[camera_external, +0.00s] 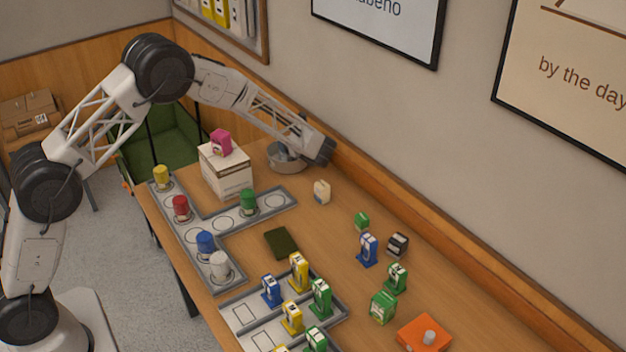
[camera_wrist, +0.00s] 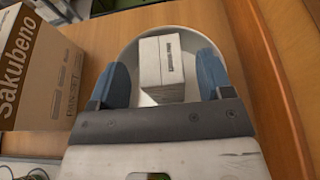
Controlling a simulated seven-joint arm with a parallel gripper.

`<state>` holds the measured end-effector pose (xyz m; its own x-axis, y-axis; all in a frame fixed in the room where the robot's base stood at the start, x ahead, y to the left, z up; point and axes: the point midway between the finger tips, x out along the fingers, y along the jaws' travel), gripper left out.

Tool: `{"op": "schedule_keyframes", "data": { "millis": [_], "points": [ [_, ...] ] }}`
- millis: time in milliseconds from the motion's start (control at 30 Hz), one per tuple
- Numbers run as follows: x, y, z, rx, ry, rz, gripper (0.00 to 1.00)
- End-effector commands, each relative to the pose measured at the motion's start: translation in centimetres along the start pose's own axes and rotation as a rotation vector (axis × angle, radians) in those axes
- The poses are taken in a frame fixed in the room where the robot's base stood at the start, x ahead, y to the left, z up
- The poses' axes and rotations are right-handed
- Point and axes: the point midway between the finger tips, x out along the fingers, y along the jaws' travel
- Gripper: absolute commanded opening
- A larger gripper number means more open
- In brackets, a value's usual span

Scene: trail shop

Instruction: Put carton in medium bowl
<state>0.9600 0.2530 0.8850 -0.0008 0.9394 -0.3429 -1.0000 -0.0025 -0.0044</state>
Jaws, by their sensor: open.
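A white carton with dark print (camera_wrist: 161,66) sits inside a pale round bowl (camera_wrist: 140,48) in the wrist view. My gripper (camera_wrist: 161,72) has its two blue fingers apart, one on each side of the carton, with a gap showing on both sides. In the external view the bowl (camera_external: 289,167) stands on the table near the back wall, beyond the cardboard box. My gripper (camera_external: 285,149) is down at the bowl there, and the carton is hard to make out behind it.
A cardboard box (camera_external: 226,172) with a pink item (camera_external: 221,142) on top stands beside the bowl. A cream carton-like item (camera_external: 322,191) stands nearer the table's middle.

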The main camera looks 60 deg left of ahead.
Motion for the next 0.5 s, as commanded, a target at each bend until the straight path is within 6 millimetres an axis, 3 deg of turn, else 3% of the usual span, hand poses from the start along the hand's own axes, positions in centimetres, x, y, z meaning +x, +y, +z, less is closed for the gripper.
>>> {"op": "schedule_keyframes", "data": {
  "millis": [200, 500],
  "points": [
    [-3.7, -0.1, 0.1, -0.001, 0.0, -0.003, 0.73],
    [-7.8, 0.0, 0.0, -0.001, 0.0, -0.001, 0.73]
  ]
}}
